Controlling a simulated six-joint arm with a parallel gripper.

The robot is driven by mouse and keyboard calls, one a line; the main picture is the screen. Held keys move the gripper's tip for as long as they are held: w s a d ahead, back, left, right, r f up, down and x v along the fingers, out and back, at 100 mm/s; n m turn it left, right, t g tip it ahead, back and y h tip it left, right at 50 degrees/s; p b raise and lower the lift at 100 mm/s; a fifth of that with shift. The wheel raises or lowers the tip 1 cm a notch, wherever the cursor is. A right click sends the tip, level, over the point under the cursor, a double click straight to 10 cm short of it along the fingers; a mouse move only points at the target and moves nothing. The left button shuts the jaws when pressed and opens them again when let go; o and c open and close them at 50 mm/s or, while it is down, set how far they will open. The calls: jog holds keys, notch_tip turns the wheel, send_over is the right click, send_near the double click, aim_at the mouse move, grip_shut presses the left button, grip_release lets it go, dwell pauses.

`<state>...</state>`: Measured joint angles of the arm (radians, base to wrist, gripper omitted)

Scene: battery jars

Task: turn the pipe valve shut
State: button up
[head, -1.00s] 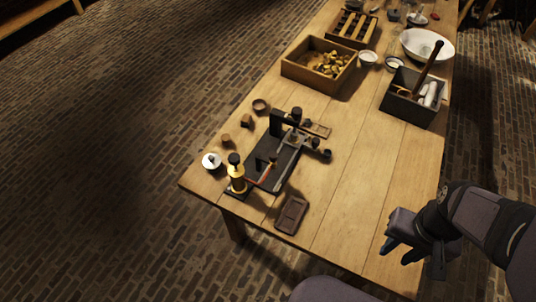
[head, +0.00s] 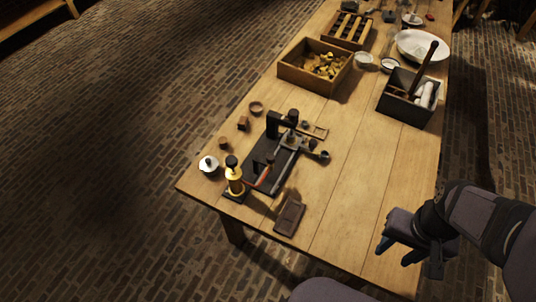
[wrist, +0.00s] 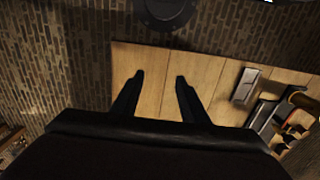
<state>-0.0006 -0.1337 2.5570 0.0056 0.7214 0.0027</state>
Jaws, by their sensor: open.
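No pipe valve can be told for certain in either view. A black apparatus (head: 262,164) stands on the near left part of the table, with a grey bar, dark knobs and a small red piece. A brass fitting with a black knob (head: 234,176) stands at its near left end. My gripper (head: 394,252) is open and empty over the table's near right corner, well to the right of the apparatus. In the wrist view the open fingers (wrist: 160,76) point at bare planks, with nothing between them.
The wooden table (head: 345,185) is bare between gripper and apparatus. A brown tray (head: 289,218) lies near its front edge. A white-lidded pot (head: 208,165) sits at the left edge. Farther back stand a wooden crate (head: 306,79), a dark box (head: 393,103) and a white bowl (head: 418,40).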

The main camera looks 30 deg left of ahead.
jog(key=w+a+f+m+g+y+b, duration=0.1)
jog(key=a+f+m+g+y+b, duration=0.15)
jog(key=a+f+m+b, duration=0.35)
jog(key=m+y+b, duration=0.9)
jog(key=y+b, duration=0.5)
send_near(271, 160)
jog(key=a+f, duration=0.2)
jog(key=a, duration=0.4)
jog(key=shift+w+a+r+m+g+y+b, duration=0.15)
jog(key=shift+a+m+g+y+b, duration=0.25)
jog(key=shift+a+y, duration=0.2)
jog(key=s+a, duration=0.1)
jog(key=a, duration=0.6)
jog(key=shift+s+p, duration=0.25)
jog(key=shift+p, duration=0.15)
grip_shut()
